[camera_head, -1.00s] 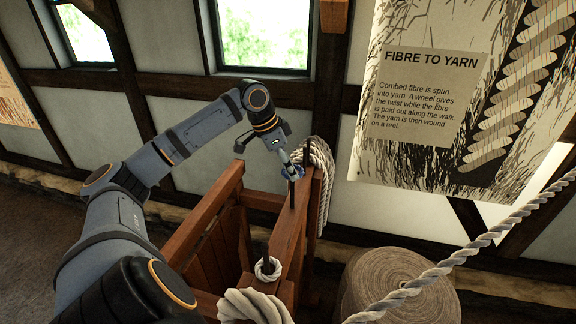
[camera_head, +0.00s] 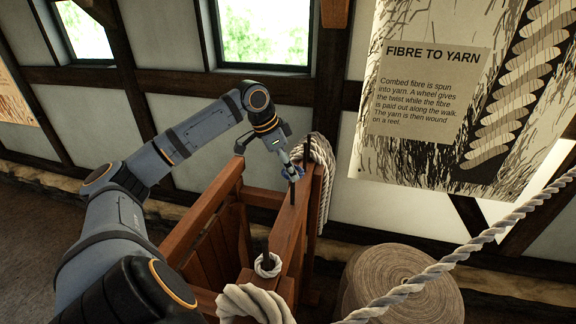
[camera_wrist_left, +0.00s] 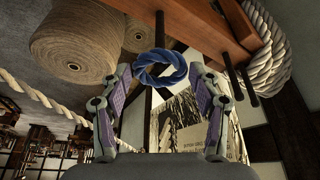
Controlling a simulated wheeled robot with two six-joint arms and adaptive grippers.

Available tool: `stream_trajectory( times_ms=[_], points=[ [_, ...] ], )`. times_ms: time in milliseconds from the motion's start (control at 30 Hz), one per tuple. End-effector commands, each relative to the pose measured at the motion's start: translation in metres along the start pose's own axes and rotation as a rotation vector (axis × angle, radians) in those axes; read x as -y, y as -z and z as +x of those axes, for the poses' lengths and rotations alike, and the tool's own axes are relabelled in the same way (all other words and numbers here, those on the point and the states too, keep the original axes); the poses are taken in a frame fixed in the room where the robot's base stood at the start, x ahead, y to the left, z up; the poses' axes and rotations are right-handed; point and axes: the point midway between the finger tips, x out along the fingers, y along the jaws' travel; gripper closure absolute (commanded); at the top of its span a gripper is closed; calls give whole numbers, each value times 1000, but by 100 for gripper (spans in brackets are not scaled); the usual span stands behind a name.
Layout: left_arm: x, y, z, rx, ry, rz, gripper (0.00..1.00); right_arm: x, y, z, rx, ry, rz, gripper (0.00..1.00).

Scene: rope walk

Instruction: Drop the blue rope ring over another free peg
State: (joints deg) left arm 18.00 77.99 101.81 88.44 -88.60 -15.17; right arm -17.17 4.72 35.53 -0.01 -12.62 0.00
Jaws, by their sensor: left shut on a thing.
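The blue rope ring (camera_wrist_left: 148,78) sits between the fingertips of my left gripper (camera_wrist_left: 160,72), which is shut on it. In the head view the left gripper (camera_head: 294,177) holds the ring (camera_head: 299,176) close above a dark upright peg (camera_head: 292,194) on the wooden rail (camera_head: 288,232). The wrist view shows a dark peg (camera_wrist_left: 159,26) just beyond the ring; I cannot tell whether its tip is inside the ring. A pale rope ring (camera_head: 268,271) is around another peg (camera_head: 265,245) nearer me. My right gripper is not in view.
A hank of white rope (camera_head: 322,175) hangs at the rail's far end. Thick rope coils (camera_head: 250,304) are at its near end. A large yarn reel (camera_head: 397,288) stands to the right, with a taut rope (camera_head: 455,256) crossing in front. A wall lies behind.

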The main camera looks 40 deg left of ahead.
Motion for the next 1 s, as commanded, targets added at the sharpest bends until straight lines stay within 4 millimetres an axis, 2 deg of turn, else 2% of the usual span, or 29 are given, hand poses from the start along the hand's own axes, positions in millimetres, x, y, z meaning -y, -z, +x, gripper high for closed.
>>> stream_trajectory(
  times_ms=[1000],
  points=[
    [0,-12,30,-1,0,0,54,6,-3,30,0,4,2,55]
  ],
)
